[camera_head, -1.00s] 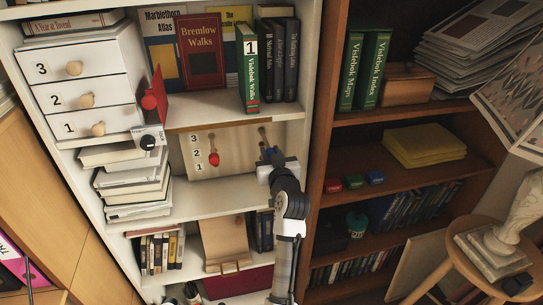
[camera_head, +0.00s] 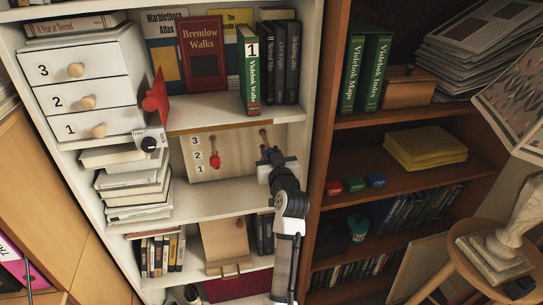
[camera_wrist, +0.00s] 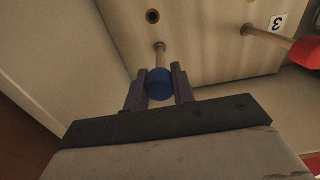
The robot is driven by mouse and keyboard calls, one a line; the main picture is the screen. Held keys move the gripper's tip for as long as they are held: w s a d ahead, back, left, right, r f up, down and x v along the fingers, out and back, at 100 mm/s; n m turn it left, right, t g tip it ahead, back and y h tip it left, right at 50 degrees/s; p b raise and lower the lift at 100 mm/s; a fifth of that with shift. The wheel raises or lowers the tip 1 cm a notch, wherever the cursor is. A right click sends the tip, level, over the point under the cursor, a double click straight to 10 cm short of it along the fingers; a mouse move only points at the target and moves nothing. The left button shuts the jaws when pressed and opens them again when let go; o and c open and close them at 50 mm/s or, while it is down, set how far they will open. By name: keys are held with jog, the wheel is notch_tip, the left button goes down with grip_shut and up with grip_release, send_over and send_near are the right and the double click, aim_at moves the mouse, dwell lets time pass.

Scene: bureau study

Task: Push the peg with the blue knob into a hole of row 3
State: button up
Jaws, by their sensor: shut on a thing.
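The peg board (camera_head: 235,160) stands upright on a shelf, with rows marked 3, 2, 1 from top to bottom. My gripper (camera_wrist: 159,84) is shut on the blue knob (camera_wrist: 160,85), one finger on each side. The blue knob's wooden stem (camera_wrist: 160,58) points at the board and meets it about level with row 3; how deep it sits I cannot tell. An empty hole (camera_wrist: 152,16) lies beyond it. A peg with a red knob (camera_wrist: 308,52) sticks out of row 3 nearer the label 3 (camera_wrist: 277,22). In the head view my gripper (camera_head: 268,154) is at the board's right side.
A stack of books (camera_head: 135,185) stands left of the board. A shelf edge (camera_head: 222,126) runs just above it and the cabinet's side wall is close on the right. Red, green and blue small blocks (camera_head: 355,184) lie on the brown shelf. Space before the board is free.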

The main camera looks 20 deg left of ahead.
jog(key=shift+w+a, duration=0.1)
jog(key=shift+w, duration=0.1)
jog(key=o, duration=1.5)
jog(key=shift+o, duration=0.2)
jog(key=v, duration=1)
